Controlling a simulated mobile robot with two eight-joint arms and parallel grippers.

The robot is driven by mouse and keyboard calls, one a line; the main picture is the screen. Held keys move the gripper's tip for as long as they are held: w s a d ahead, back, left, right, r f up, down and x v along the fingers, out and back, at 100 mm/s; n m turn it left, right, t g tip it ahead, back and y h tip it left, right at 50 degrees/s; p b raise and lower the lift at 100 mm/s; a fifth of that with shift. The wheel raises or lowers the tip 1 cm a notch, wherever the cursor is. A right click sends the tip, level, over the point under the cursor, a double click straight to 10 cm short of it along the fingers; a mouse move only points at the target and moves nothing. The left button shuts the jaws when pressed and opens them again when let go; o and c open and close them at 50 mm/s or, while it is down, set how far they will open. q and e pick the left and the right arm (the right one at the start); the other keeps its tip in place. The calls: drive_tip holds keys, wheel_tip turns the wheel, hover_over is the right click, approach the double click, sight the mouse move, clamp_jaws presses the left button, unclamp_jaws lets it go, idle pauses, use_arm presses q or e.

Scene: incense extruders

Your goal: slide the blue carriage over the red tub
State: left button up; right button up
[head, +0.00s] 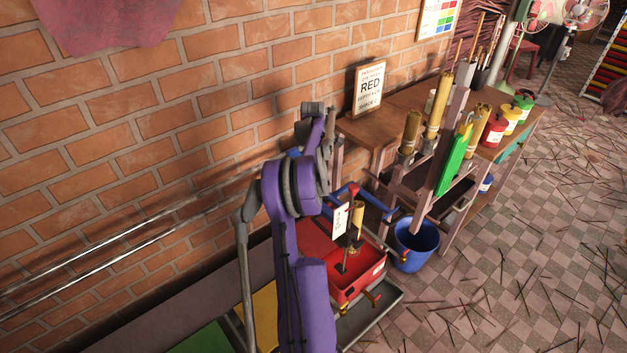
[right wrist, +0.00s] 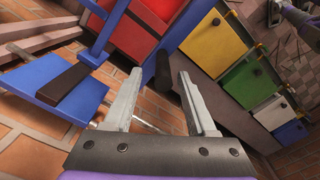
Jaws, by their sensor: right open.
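The blue carriage (head: 374,203) shows in the head view as blue bars by a brass cylinder and a white tag. Part of it is hidden behind my purple arm. In the right wrist view its blue plate (right wrist: 50,92) and upright post lie at left, with a dark bar across the plate. The red tub (head: 352,292) is below and in front of it in the head view; red panels (right wrist: 160,28) show at the top of the wrist view. My right gripper (right wrist: 160,75) is open, with a dark rounded bar end beyond and between its fingertips; contact is unclear. My left gripper is not in view.
Yellow (right wrist: 207,38), green (right wrist: 240,78), blue and white tubs run beyond the red one. Two metal rails (head: 120,245) run along the brick wall. A blue bucket (head: 416,245) and a wooden bench (head: 390,110) with extruders and pots stand at right.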

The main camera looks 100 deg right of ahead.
wheel_tip(320, 180, up, 6)
drive_tip(key=shift+f, duration=0.1)
idle(0.6)
